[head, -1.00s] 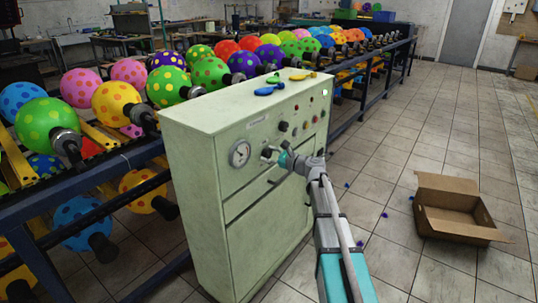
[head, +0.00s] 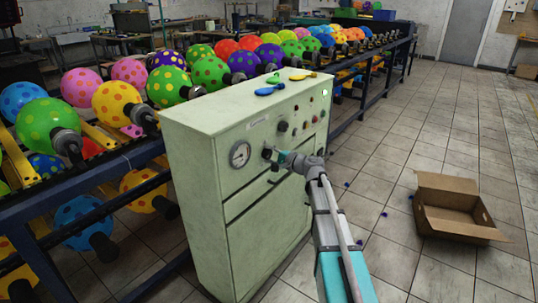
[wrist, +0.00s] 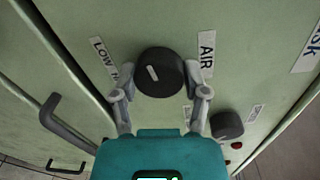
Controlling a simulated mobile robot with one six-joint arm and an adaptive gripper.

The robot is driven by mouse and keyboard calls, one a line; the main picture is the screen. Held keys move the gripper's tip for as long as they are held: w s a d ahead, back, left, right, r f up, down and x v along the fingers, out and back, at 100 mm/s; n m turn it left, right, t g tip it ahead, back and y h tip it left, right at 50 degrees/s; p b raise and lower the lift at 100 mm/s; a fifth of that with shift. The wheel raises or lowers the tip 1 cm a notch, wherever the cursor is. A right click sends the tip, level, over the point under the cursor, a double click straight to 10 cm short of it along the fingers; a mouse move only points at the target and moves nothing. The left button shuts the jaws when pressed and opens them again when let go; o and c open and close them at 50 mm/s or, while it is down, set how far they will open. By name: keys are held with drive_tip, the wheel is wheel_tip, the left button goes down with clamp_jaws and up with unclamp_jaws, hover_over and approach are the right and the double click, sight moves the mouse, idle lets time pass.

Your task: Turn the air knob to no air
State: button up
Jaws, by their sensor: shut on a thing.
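The air knob (wrist: 160,72) is a round black knob with a white pointer mark, on the pale green panel. In the wrist view it sits between the two fingertips of my gripper (wrist: 161,92), which is shut on it. The pointer mark lies between a label starting "LOW" (wrist: 103,52) and a label reading "AIR" (wrist: 207,55). A finger partly covers a smaller label below. In the head view my gripper (head: 276,155) is at the front of the green cabinet (head: 200,190), right of the round gauge (head: 240,154).
A second black knob (wrist: 227,125) is close to my right finger in the wrist view. Flat balloons (head: 270,90) lie on top. An open cardboard box (head: 460,215) stands on the floor at right.

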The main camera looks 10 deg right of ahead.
drive_tip(key=n, duration=0.6)
drive_tip(key=shift+a+n, duration=0.1)
drive_tip(key=shift+n, duration=0.3)
idle(0.3)
drive_tip(key=o, duration=1.1)
drive_tip(key=shift+o, duration=0.2)
drive_tip(key=shift+m, duration=0.3)
